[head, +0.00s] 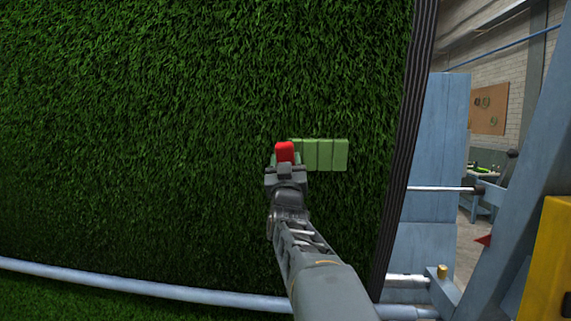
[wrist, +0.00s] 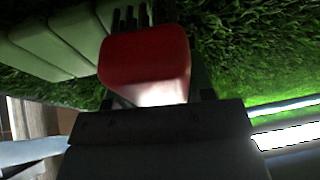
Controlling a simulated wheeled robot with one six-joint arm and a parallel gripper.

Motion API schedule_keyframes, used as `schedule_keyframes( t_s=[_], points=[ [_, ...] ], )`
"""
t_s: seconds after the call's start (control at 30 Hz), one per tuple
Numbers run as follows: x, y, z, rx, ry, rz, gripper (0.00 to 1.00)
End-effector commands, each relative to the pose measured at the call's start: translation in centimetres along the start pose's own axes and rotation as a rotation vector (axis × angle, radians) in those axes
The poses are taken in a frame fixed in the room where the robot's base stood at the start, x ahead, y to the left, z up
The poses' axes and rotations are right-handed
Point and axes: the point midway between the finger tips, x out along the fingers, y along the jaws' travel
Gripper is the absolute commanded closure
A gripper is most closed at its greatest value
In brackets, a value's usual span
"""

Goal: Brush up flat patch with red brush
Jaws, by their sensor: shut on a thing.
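The red brush (head: 285,151) is held at the end of my arm, in front of the upright turf (head: 150,120). My gripper (head: 286,172) is shut on it. In the wrist view the red brush (wrist: 145,62) fills the middle, with dark bristles showing beyond it toward the turf (wrist: 240,50). A flat pale green patch (head: 325,154) of several strips lies on the turf just right of the brush. The strips also show at upper left in the wrist view (wrist: 50,40). The brush covers the patch's left end; I cannot tell whether the bristles touch it.
A pale blue pipe (head: 140,287) runs along the turf's foot. The turf's dark layered edge (head: 408,150) is at the right, beside a blue frame (head: 438,130) with a metal rod (head: 440,189). A yellow block (head: 549,265) stands at far right.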

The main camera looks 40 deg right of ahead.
Motion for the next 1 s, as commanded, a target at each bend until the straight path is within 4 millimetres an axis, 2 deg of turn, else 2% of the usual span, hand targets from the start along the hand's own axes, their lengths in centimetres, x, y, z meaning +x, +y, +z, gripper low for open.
schedule_keyframes(
  t_s=[1.0],
  points=[
    [1.9, 0.2, 0.6, 0.0, 0.001, 0.0, 0.72]
  ],
)
